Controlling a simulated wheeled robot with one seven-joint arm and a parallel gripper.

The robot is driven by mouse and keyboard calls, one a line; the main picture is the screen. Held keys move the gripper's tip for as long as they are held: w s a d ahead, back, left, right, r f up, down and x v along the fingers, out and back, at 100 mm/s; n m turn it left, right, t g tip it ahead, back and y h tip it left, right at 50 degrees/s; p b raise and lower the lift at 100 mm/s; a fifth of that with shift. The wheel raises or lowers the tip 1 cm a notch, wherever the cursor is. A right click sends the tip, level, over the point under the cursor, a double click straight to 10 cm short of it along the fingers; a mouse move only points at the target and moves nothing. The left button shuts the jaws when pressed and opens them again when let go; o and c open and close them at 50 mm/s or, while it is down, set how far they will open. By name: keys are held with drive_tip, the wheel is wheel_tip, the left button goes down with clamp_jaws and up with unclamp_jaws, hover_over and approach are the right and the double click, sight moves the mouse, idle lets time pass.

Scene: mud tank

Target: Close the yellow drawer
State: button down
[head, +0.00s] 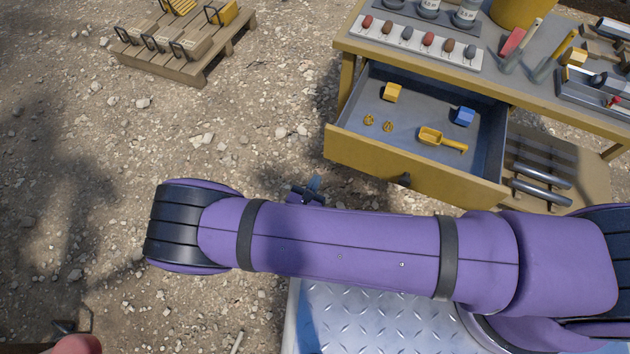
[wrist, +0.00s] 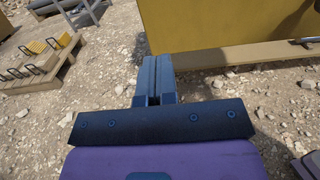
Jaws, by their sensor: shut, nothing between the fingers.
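The yellow drawer (head: 400,168) is pulled open from the workbench (head: 347,60) in the head view. Its grey inside holds a yellow block, a blue block, a yellow scoop and two small yellow pieces. My gripper (wrist: 156,62) is shut and empty, pointing toward the left part of the front. I cannot tell whether it touches. In the head view my purple arm mostly hides it.
The workbench top carries a strip of coloured samples (head: 418,41), jars, brushes and a tool tray. Metal tubes (head: 541,193) lie on the shelf below. A wooden pallet (head: 190,55) with boxes stands at the upper left. Stony ground left of the drawer is clear.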

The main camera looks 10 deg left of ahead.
sight(333, 147)
drive_tip(key=x, duration=1)
drive_tip(key=shift+w+d, duration=0.15)
drive_tip(key=shift+w, duration=0.25)
